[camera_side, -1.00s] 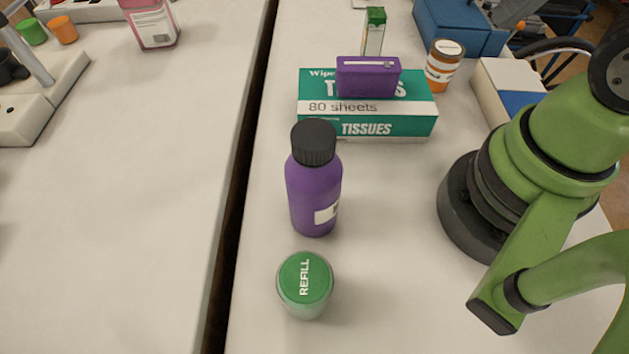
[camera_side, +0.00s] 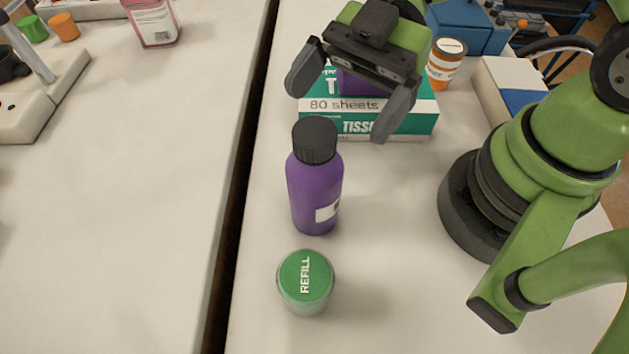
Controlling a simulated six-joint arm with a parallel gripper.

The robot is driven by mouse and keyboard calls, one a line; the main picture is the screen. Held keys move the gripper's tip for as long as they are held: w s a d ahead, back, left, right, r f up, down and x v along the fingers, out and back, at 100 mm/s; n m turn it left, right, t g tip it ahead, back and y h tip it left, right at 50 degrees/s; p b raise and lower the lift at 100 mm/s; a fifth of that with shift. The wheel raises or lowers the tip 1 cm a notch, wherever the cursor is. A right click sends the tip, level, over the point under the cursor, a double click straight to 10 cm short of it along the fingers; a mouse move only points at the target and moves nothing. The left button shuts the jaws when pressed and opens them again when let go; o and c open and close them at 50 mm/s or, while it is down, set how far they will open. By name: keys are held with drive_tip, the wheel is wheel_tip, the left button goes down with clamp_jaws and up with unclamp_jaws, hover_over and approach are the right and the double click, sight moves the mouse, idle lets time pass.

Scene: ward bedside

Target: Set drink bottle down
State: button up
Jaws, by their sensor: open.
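The purple drink bottle (camera_side: 314,190) with a black cap stands upright on the white table, left of my arm's base. My gripper (camera_side: 338,107) is in the upper middle of the view, with its two grey fingers spread wide and nothing between them that it holds. It hangs above and behind the bottle, in front of the tissue box in the picture, apart from the bottle. The gripper hides part of the tissue box and most of the purple box on top of it.
A green-lidded refill jar (camera_side: 306,282) stands in front of the bottle. The tissue box (camera_side: 425,118) is behind it, with an orange pill bottle (camera_side: 444,66) at its right. A dark gap (camera_side: 243,150) separates this table from the left one, whose middle is clear.

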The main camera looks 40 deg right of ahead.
approach(298, 195)
drive_tip(key=a+f, duration=0.1)
drive_tip(key=f, duration=0.1)
drive_tip(key=shift+r+x, duration=0.2)
drive_tip(key=shift+x, duration=2.45)
drive_tip(key=shift+a, duration=0.1)
drive_tip(key=shift+c, duration=0.4)
drive_tip(key=c, duration=1.2)
drive_tip(key=shift+r, duration=0.1)
drive_tip(key=shift+r, duration=0.1)
